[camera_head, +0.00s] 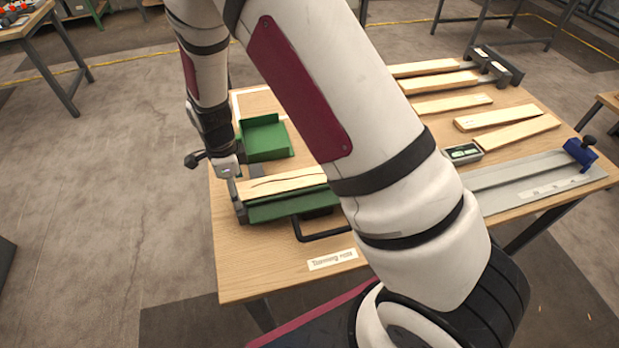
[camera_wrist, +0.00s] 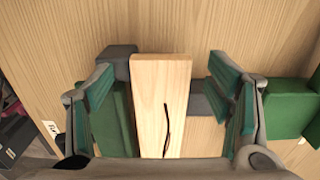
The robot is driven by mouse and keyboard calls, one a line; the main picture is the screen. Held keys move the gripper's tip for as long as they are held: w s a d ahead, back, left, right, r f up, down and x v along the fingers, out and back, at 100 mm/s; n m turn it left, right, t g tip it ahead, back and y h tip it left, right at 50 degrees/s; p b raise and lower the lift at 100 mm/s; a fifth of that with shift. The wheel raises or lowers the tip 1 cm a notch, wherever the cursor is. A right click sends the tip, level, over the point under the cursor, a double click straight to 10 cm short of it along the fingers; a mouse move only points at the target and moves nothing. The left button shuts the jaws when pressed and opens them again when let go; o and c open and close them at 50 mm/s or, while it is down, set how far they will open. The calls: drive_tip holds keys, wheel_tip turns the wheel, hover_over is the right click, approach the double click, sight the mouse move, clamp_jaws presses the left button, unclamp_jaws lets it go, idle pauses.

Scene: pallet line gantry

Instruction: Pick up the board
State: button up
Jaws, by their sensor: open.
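A pale wood board (camera_head: 285,183) with a dark crack-like line lies on a green and dark grey fixture (camera_head: 290,207) at the table's left side. My arm hides its right part in the head view. In the wrist view the board (camera_wrist: 160,85) runs up the middle, with the dark line on its lower half. My gripper (camera_wrist: 162,90) is open, with one teal-padded finger on each side of the board. Gaps show between the fingers and the board. In the head view my gripper (camera_head: 236,170) is at the board's left end.
A green tray (camera_head: 264,138) stands just behind the fixture. Several other boards (camera_head: 450,103) lie at the table's back right. A grey rail (camera_head: 525,188) with a blue clamp (camera_head: 581,153) is at the right. A black handle (camera_head: 322,237) and a label (camera_head: 332,260) are in front of the fixture.

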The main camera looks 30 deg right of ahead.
drive_tip(key=shift+f, duration=0.5)
drive_tip(key=c, duration=1.4)
drive_tip(key=shift+r, duration=0.2)
